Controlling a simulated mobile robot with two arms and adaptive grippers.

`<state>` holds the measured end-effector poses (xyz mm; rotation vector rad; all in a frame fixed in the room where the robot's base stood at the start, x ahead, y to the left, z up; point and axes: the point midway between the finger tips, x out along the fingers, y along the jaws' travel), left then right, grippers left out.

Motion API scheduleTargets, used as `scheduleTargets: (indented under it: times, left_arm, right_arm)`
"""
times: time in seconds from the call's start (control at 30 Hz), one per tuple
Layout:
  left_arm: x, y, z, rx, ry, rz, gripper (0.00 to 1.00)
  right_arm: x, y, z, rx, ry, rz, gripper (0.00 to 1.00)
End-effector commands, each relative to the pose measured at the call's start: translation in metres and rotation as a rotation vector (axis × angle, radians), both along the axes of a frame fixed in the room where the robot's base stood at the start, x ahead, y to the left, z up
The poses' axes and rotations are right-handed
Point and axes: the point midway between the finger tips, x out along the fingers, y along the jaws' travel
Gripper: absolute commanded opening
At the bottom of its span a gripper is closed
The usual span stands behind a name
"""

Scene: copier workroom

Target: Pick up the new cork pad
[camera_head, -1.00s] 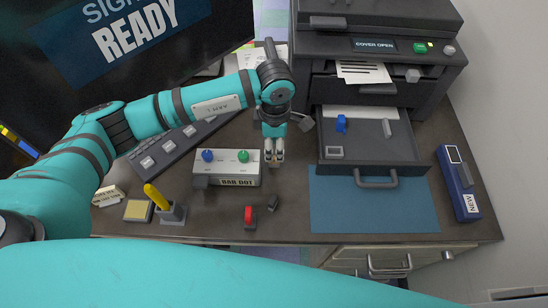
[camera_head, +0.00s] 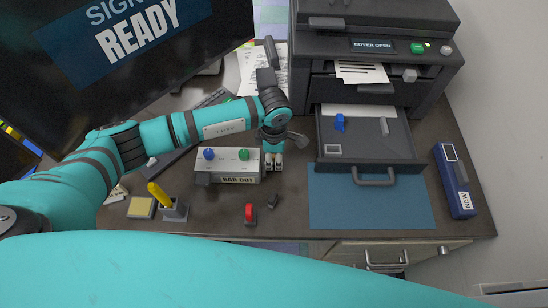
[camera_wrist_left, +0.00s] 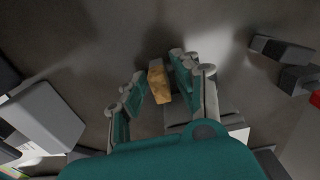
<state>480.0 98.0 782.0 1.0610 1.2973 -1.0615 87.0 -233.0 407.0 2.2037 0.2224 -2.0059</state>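A small tan-brown block that looks like the cork pad (camera_wrist_left: 158,82) shows in the left wrist view, between the two fingers of my left gripper (camera_wrist_left: 161,84). The fingers stand apart on either side of it; firm contact with it is not visible. In the head view my left gripper (camera_head: 273,162) points down at the desk, just right of the white box with blue and green knobs (camera_head: 227,167). There the pad is hidden or too small to make out. My right gripper is not in view.
A copier's open drawer (camera_head: 368,150) stands right of the gripper, above a blue mat (camera_head: 370,205). A blue box marked NEW (camera_head: 455,180) lies at the far right. A red piece (camera_head: 250,213), a dark block (camera_head: 272,201) and a yellow pen in a holder (camera_head: 170,207) stand in front.

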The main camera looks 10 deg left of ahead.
Motion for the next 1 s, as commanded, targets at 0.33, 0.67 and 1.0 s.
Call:
scheduleTargets:
  times: [0.33,0.67,1.0]
  left_arm:
    - [0.000,0.000,0.001,0.000,-0.001,0.001,0.00]
    - [0.002,0.000,0.020,-0.001,-0.005,0.001,0.00]
    - [0.001,0.000,0.085,-0.001,-0.005,-0.001,0.00]
  right_arm:
    - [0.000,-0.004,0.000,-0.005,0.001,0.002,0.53]
    - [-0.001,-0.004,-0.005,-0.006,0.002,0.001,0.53]
    - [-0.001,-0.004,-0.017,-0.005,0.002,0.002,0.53]
